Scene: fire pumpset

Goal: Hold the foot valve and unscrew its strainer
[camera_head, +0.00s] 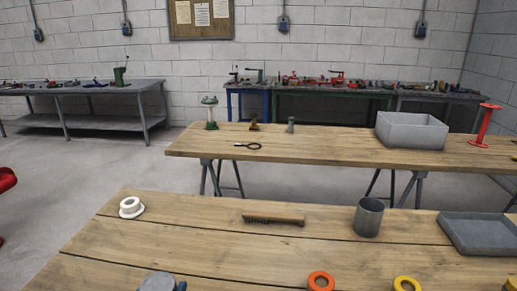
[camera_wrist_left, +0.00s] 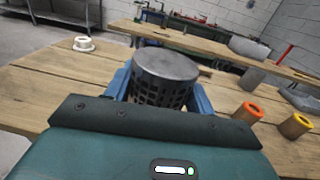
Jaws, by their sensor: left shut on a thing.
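The foot valve (camera_wrist_left: 166,66) stands out in the left wrist view as a grey round cap above a dark, slotted strainer (camera_wrist_left: 158,94). My left gripper (camera_wrist_left: 160,92) has a blue finger on each side of it and is shut on it. The black bar and the gripper's housing hide its lower part, so I cannot tell which part the fingers touch. In the head view, only the grey top of the foot valve (camera_head: 157,281) and a bit of blue finger (camera_head: 181,286) show at the bottom edge. My right gripper is not in view.
The left middle of the tabletop is clear.

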